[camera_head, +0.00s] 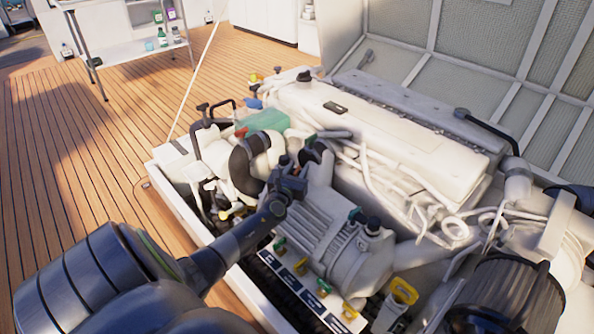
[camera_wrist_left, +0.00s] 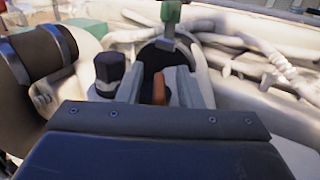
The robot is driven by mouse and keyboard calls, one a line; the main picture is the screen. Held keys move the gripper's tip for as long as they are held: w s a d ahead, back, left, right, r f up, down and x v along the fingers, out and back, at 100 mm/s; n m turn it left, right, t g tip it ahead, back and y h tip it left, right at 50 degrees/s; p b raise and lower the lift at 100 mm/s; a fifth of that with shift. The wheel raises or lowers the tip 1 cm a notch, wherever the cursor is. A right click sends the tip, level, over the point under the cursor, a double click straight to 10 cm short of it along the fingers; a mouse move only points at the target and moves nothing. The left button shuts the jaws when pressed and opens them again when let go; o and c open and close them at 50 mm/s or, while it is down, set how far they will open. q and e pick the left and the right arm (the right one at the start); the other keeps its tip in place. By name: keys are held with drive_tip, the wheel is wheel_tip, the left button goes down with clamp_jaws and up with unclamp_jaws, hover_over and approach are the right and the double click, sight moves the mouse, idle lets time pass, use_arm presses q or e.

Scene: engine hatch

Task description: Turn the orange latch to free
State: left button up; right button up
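An orange piece (camera_wrist_left: 159,88), which looks like the latch, shows in the left wrist view in front of a dark round opening. In the head view I cannot make it out; my gripper seems to hide it. My right gripper is not in view.
A black-capped fitting (camera_wrist_left: 110,75) stands left of the fingers, and a green handle (camera_wrist_left: 171,14) beyond them. The black hose (camera_head: 246,163) is close to the gripper. The raised hatch lid (camera_head: 470,40) stands behind the engine.

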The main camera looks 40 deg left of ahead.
use_arm(q)
clamp_jaws()
